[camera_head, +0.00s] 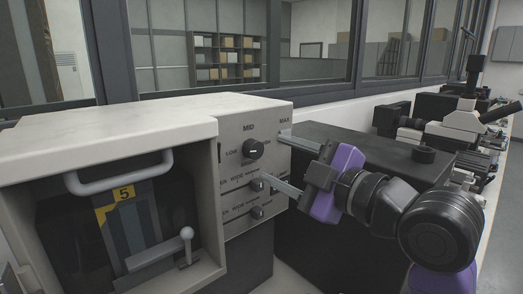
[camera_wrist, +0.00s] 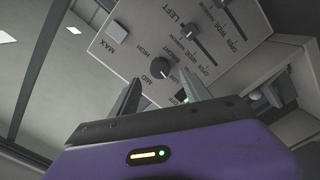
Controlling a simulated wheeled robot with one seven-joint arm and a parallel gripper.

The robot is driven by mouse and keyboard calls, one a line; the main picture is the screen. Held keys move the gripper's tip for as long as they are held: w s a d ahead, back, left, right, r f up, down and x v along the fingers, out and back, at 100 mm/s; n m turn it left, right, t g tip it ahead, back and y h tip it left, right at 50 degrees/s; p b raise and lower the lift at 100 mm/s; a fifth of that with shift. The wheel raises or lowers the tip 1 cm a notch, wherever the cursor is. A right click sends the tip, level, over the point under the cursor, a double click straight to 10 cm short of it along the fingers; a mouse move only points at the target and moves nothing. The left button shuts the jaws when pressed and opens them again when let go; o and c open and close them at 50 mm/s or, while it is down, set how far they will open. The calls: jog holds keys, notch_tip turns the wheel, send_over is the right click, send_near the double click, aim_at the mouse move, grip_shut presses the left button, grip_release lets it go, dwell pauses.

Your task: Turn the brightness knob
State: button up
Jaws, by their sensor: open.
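The round black knob (camera_head: 253,149) sits on the front panel of the white machine (camera_head: 232,190), with LOW and MID lettering around it. A pale pointer mark crosses its face. It also shows in the wrist view (camera_wrist: 160,68), just beyond the fingertips. My gripper (camera_head: 272,157) is open and empty, with its two grey fingers pointing at the panel from the right. In the wrist view my gripper (camera_wrist: 160,85) has one finger to each side of the knob's line. I cannot tell whether either finger touches the panel.
Two slider knobs (camera_head: 257,185) sit below the round knob, close to the lower finger. A square pale button (camera_wrist: 117,31) is beside MAX. A bay with a handle (camera_head: 118,173) is at left. A black box (camera_head: 350,140) stands behind my gripper.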

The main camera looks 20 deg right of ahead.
aim_at(258, 151)
jog(key=shift+p+x, duration=0.45)
jog(key=shift+x, duration=2.2)
grip_shut()
